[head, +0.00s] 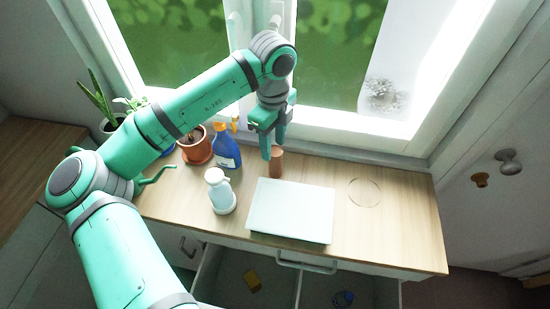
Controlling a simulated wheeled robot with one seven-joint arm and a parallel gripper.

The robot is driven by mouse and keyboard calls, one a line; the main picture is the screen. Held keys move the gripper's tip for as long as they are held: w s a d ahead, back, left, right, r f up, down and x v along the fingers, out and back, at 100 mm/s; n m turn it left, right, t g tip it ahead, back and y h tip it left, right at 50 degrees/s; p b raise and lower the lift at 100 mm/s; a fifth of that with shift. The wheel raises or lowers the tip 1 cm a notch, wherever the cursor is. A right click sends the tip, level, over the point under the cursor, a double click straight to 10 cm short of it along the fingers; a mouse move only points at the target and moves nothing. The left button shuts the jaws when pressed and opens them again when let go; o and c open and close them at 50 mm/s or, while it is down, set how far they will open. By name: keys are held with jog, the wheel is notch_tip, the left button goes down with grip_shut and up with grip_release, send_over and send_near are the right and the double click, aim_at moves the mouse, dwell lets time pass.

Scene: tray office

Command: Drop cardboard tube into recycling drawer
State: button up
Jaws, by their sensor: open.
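The brown cardboard tube (277,164) stands upright on the wooden counter, behind the flat white object. My gripper (272,146) is open and points down just above the tube's top. One finger overlaps the tube's left edge in this view; I cannot tell whether it touches. The drawer (299,283) under the counter is pulled out and split into two compartments. No label shows which compartment is for recycling.
A flat white slab (291,211) lies in front of the tube. A white bottle (219,192), a blue spray bottle (227,152) and a potted plant (196,150) stand to the left. A thin ring (364,192) lies on clear counter at right. The window is close behind.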

aim_at(276, 151)
jog(key=shift+d+f, duration=0.15)
jog(key=shift+f, duration=1.75)
jog(key=shift+d+f, duration=0.15)
jog(key=shift+f, duration=1.75)
jog(key=c, duration=0.9)
jog(key=shift+o, duration=0.2)
jog(key=shift+w+r, duration=0.1)
jog(key=shift+r, duration=0.05)
jog(key=shift+r, duration=0.25)
notch_tip(276, 151, up, 2)
jog(key=shift+r, duration=0.1)
jog(key=s+d+r, duration=0.2)
jog(key=s+r, duration=0.8)
jog(key=s, duration=0.4)
jog(key=shift+d, duration=0.15)
